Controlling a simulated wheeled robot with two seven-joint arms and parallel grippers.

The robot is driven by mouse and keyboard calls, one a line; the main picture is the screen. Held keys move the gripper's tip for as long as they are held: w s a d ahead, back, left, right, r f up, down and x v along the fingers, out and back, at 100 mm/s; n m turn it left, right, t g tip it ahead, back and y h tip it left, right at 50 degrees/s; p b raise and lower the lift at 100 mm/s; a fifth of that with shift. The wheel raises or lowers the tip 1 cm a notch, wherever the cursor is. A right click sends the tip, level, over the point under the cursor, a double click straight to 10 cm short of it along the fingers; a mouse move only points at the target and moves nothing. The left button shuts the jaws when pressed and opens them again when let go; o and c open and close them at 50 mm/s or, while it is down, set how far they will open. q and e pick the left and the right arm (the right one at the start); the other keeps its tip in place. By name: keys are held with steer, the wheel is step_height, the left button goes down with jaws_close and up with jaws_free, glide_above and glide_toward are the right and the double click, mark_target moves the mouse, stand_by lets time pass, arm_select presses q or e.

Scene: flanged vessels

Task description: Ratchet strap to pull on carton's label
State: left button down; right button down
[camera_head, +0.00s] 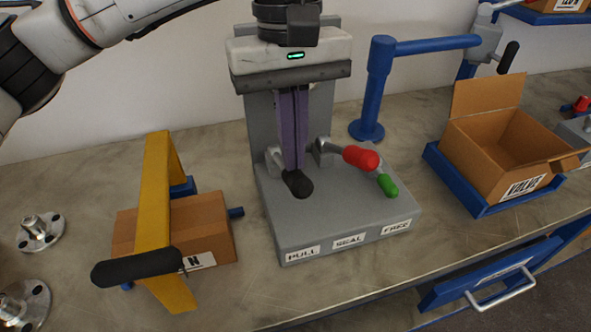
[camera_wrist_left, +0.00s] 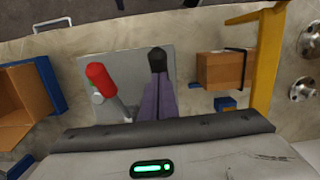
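A grey lever block (camera_head: 345,215) stands mid-bench with labels PULL, SEAL and FREE along its front. Its black-knobbed lever (camera_head: 299,185) is by PULL; the red lever (camera_head: 361,158) and green lever (camera_head: 389,185) lean to the right. My left gripper (camera_head: 293,168) points down with its purple fingers close together on the black knob (camera_wrist_left: 157,60), seemingly shut on it. A closed brown carton (camera_head: 208,225) sits to the left under a yellow arch (camera_head: 157,190) with a black handle. Its white label (camera_head: 198,261) is partly hidden, showing only an N. My right gripper is out of view.
An open carton (camera_head: 500,145) labelled VALVE sits in a blue tray (camera_head: 470,190) at right. A blue post (camera_head: 374,90) with a side arm stands behind. Metal flanges (camera_head: 40,233) lie at far left. A drawer handle (camera_head: 500,290) projects in front.

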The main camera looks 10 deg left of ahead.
arm_select(q)
step_height(320, 180, down, 4)
steer(key=b, duration=0.3)
steer(key=shift+f, duration=0.25)
steer(key=shift+r, duration=0.1)
steer(key=shift+w+a+r, duration=0.1)
steer(key=shift+w+a, duration=0.05)
steer(key=shift+w+a+r+p, duration=0.25)
steer(key=shift+w+p, duration=0.15)
steer(key=shift+w, duration=0.05)
steer(key=shift+w+a+r+p, duration=0.25)
steer(key=shift+w+p, duration=0.1)
steer(key=shift+w, duration=0.1)
steer(key=shift+w+a+f, duration=0.1)
steer(key=shift+w+a, duration=0.1)
steer(key=shift+w, duration=0.1)
step_height(320, 180, up, 10)
steer(key=shift+w+a+r, duration=0.2)
steer(key=shift+w+r, duration=0.05)
steer(key=shift+w, duration=0.15)
